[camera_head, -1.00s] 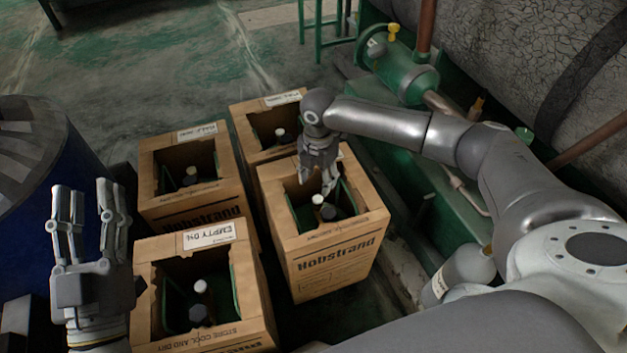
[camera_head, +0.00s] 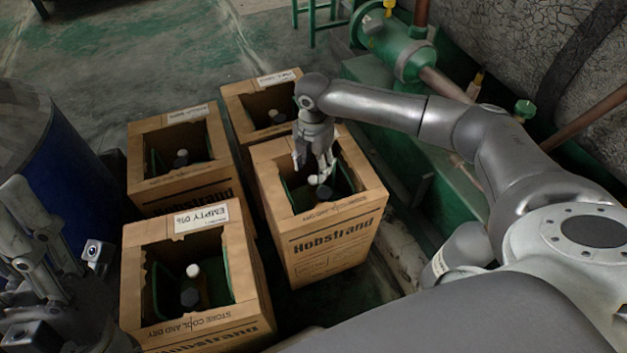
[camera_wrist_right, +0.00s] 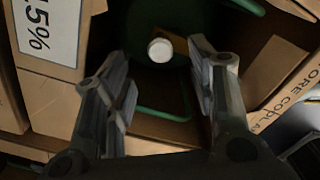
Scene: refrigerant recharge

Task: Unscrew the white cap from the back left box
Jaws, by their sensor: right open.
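The back left box (camera_head: 185,194) is an open cardboard carton; a small white cap (camera_head: 182,153) shows inside it in the head view. My right gripper (camera_head: 311,170) is not over that box; it points down into the front right box (camera_head: 330,245). It is open, with a white cap (camera_head: 313,180) close below its fingertips. In the right wrist view, a round white cap (camera_wrist_right: 160,50) lies between the spread fingers, and I see no contact. My left gripper (camera_head: 50,255) is tilted at the left edge, and its opening is unclear.
The front left box (camera_head: 245,290) and back right box (camera_head: 236,108) also stand open. A blue drum (camera_head: 70,165) is at the left. Floor behind the boxes is clear.

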